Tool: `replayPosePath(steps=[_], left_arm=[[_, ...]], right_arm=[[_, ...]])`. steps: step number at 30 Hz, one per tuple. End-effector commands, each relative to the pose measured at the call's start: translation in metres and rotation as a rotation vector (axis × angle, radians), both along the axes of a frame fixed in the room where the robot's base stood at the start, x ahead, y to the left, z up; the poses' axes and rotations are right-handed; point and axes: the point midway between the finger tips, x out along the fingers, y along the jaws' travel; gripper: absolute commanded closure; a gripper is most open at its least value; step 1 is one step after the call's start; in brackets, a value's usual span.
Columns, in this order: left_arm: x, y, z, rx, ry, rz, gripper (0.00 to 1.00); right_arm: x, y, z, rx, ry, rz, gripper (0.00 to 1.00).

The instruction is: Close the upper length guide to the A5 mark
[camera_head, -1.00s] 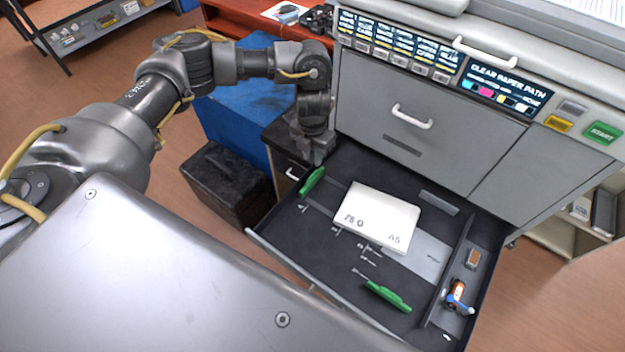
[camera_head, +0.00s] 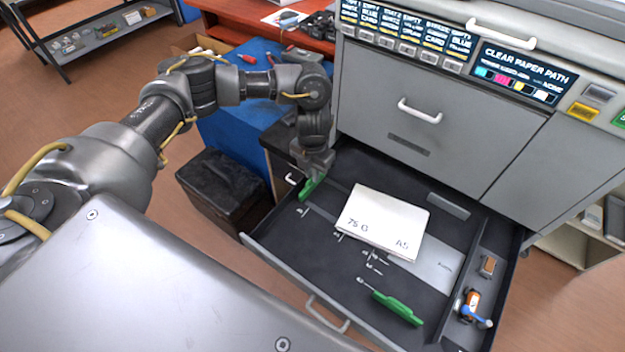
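The open paper drawer (camera_head: 300,238) holds a white paper stack (camera_head: 385,221) marked 75 G and A5. One green guide (camera_head: 307,188) stands at the drawer's upper left, apart from the stack. Another green guide (camera_head: 398,307) is at the lower middle, below the stack, near white marks on the drawer floor. My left gripper (camera_head: 316,172) points down at the upper-left green guide, at or just above its top end. Its fingers are too small and dark to tell their opening or whether they touch the guide. My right gripper is out of view.
The grey printer front (camera_head: 430,110) rises behind the drawer. A side compartment at the drawer's right holds a small brown block (camera_head: 487,265) and an orange-and-blue item (camera_head: 471,306). A black bin (camera_head: 222,190) and blue cabinet (camera_head: 235,135) stand left.

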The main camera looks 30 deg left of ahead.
Motion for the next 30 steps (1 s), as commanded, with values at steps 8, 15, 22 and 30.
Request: replayPosePath(steps=[8, 15, 22, 30], left_arm=[[0.000, -0.001, 0.000, 0.000, 0.000, -0.001, 1.00], [-0.003, -0.017, 0.000, -0.001, 0.002, -0.002, 1.00], [-0.005, -0.033, 0.000, 0.000, 0.002, -0.002, 1.00], [-0.008, -0.051, 0.000, 0.000, 0.002, -0.001, 1.00]], right_arm=[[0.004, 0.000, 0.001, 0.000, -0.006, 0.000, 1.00], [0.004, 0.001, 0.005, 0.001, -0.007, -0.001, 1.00], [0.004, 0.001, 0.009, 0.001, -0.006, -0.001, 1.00], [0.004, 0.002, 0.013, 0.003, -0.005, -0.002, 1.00]])
